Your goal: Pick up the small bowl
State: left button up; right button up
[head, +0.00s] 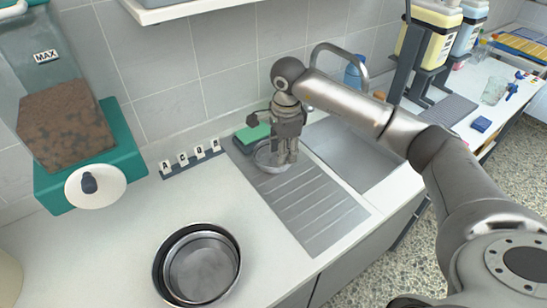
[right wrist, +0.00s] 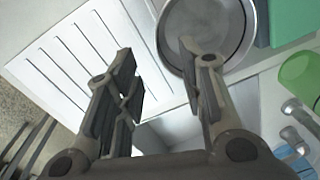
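The small bowl (head: 262,157), round and metal, sits on the steel drainboard beside the sink, partly hidden behind my right gripper (head: 286,161). In the right wrist view the bowl (right wrist: 222,20) is at the top, cut by the frame edge. My right gripper (right wrist: 157,55) is open and points down at the bowl's side. One finger overlaps the bowl's inside and the other shows outside its rim over the drainboard. I cannot tell whether either finger touches it. Nothing is held. My left gripper is not in view.
A green sponge (head: 252,134) lies just behind the bowl. The ribbed drainboard (head: 318,213) and sink basin (head: 350,152) adjoin, with a tall faucet (head: 338,50) behind. Larger nested metal bowls (head: 201,267) stand on the front counter. Small letter blocks (head: 190,160) stand near the wall.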

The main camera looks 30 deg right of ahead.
aim_at(280, 171)
jog(key=shift+w+f, duration=0.1)
jog(key=shift+f, duration=0.75)
jog(key=f, duration=0.1)
jog(key=f+p, duration=0.1)
jog(key=f, duration=0.1)
jog(key=f+p, duration=0.1)
jog(key=shift+w+f, duration=0.25)
jog(key=shift+f, duration=0.4)
grip_shut()
